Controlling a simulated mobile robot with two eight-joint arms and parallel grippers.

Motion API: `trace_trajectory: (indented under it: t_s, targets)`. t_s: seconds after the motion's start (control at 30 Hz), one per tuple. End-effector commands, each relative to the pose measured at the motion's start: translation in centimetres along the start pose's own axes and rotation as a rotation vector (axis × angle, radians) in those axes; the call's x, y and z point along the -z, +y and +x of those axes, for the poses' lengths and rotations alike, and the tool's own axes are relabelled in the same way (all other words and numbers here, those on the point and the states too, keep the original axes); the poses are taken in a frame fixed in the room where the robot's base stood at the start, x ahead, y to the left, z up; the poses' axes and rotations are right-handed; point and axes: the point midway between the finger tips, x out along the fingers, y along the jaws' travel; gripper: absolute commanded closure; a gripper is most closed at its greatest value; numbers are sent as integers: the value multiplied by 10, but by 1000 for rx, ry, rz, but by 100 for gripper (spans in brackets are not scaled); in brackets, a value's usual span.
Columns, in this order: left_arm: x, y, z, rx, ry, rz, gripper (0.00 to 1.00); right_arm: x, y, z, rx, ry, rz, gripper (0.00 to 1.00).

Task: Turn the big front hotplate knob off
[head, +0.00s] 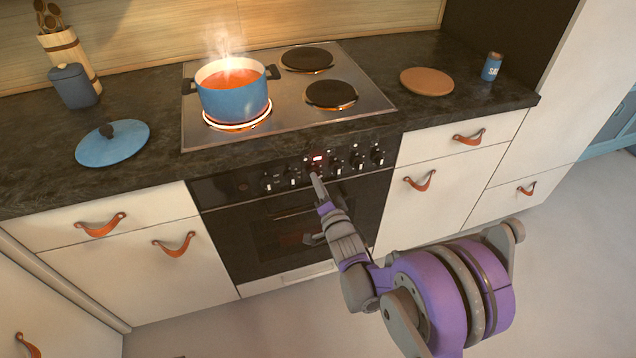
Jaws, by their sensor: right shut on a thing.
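The blue pot (233,97) of steaming red-orange soup stands on the front left hotplate (238,125), whose rim glows bright. A row of dark knobs lines the oven's control panel (232,186) below the counter edge. My right gripper (316,178) reaches up to the panel and is shut on a knob near the middle of the row. Its fingers mostly hide that knob, so I cannot tell its angle. A small red display (318,157) is lit just above the fingertips. My left gripper is not in view.
Other knobs sit close on both sides, such as one (292,176) to the left and one (357,162) to the right. The oven door (260,236) lies below. A blue lid (112,143) rests on the counter left of the hob (290,112).

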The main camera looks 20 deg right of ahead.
Motion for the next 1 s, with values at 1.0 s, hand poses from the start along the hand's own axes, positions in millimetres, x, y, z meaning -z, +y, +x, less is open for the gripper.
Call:
trace_trajectory:
  t_s: [1.0]
  targets:
    - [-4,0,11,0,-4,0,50,0,1,0,0,1,-583,100]
